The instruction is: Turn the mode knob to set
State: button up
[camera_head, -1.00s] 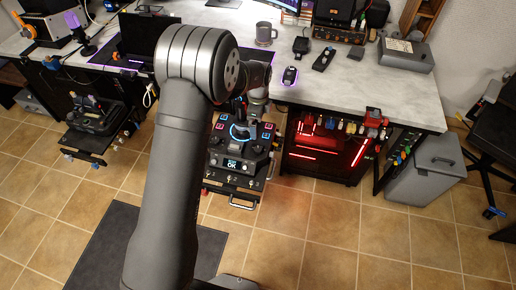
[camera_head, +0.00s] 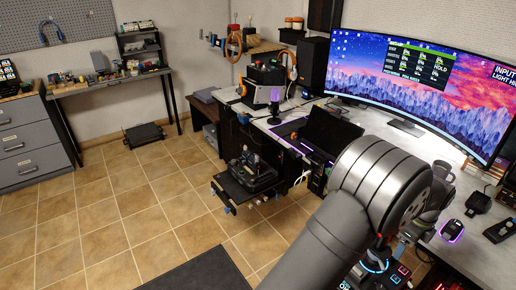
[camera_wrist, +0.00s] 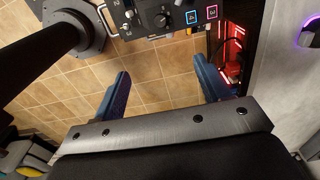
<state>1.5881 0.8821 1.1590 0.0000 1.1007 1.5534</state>
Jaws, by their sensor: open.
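A black control panel (camera_wrist: 143,17) shows at the top of the wrist view, cut off by the frame edge. A dark round knob (camera_wrist: 161,20) sits on it; I cannot tell whether this is the mode knob or read its setting. In the head view the panel's blue-lit ring (camera_head: 374,266) shows at the bottom, mostly behind my arm. My gripper (camera_wrist: 163,88) is open, its two blue fingers apart over tiled floor with nothing between them. The panel lies beyond the fingertips, apart from them.
A curved monitor (camera_head: 425,90) with a green-and-black settings table stands on the desk (camera_head: 465,252) at right. Another tray with a control stick (camera_head: 251,178) juts out at mid-left. A red-lit case (camera_wrist: 232,50) stands right of the panel. The tiled floor (camera_head: 110,220) is free at left.

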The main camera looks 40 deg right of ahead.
jog(key=c, duration=0.3)
jog(key=n+h, duration=0.2)
jog(key=n, duration=0.7)
send_over(381, 289)
jog(key=a, duration=0.3)
notch_tip(381, 289, down, 5)
jog(key=a+f+n+h, duration=0.2)
jog(key=a+f+n, duration=0.2)
jog(key=n, duration=0.6)
jog(key=shift+h, duration=0.3)
jog(key=x, duration=1.7)
jog(key=shift+f, duration=0.15)
